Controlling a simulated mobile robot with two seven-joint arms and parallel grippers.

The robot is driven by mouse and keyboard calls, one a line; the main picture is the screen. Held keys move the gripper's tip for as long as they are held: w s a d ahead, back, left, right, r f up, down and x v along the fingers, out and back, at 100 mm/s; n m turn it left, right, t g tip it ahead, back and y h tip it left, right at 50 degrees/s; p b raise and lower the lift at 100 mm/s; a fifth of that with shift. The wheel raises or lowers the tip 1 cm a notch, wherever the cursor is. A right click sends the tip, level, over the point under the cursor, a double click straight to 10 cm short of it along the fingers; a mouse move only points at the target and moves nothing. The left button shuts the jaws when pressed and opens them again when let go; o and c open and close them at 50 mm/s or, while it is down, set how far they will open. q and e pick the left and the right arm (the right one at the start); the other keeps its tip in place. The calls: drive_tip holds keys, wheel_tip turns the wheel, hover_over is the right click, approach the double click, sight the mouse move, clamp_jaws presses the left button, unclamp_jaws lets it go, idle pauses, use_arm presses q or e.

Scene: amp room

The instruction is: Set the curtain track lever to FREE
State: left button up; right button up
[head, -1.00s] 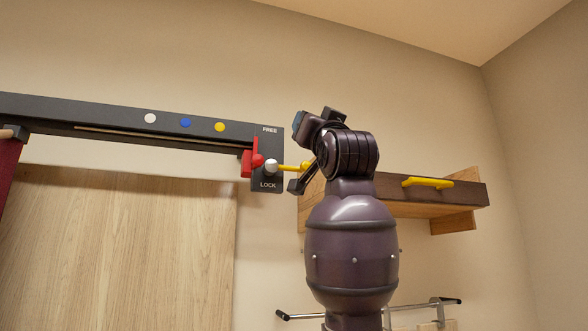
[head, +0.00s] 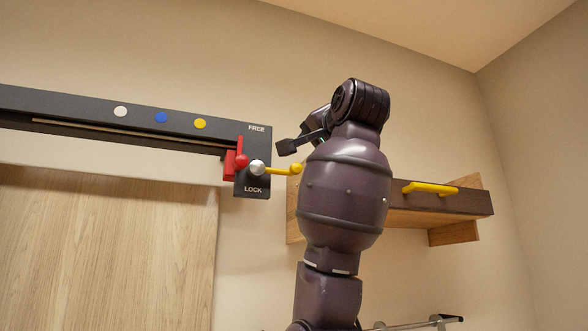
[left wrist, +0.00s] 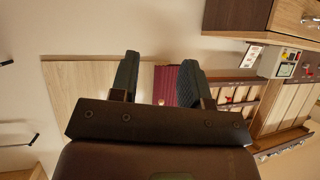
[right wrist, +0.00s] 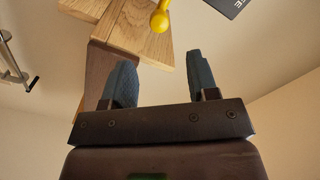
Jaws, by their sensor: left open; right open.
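The curtain track lever is a yellow rod with a yellow ball end (head: 296,168) on a silver hub (head: 257,167). It points right, nearly level, between the FREE label (head: 257,128) above and the LOCK label (head: 253,189) below on the dark plate. Its yellow ball also shows in the right wrist view (right wrist: 160,21), beyond the fingertips. My right gripper (head: 284,147) is open and empty, just above the rod in the head view; it appears apart from it. My left gripper (left wrist: 160,60) is open and empty, in its wrist view only.
A red block with a red ball (head: 241,160) sits left of the hub. The dark track (head: 80,108) bears white, blue and yellow dots. A wooden shelf (head: 440,200) with a yellow handle (head: 430,187) is at right, behind my right arm. A wood panel (head: 110,250) stands below the track.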

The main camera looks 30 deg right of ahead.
sight(298, 167)
drive_tip(key=p+x, duration=0.3)
drive_tip(key=x, duration=0.7)
use_arm(q)
drive_tip(key=shift+s+a+r, duration=0.15)
drive_tip(key=shift+s+r, duration=0.55)
use_arm(e)
drive_tip(key=shift+w+f, duration=0.1)
drive_tip(key=shift+w, duration=0.45)
drive_tip(key=shift+c, duration=0.2)
use_arm(q)
drive_tip(key=shift+r, duration=0.1)
use_arm(e)
clamp_jaws()
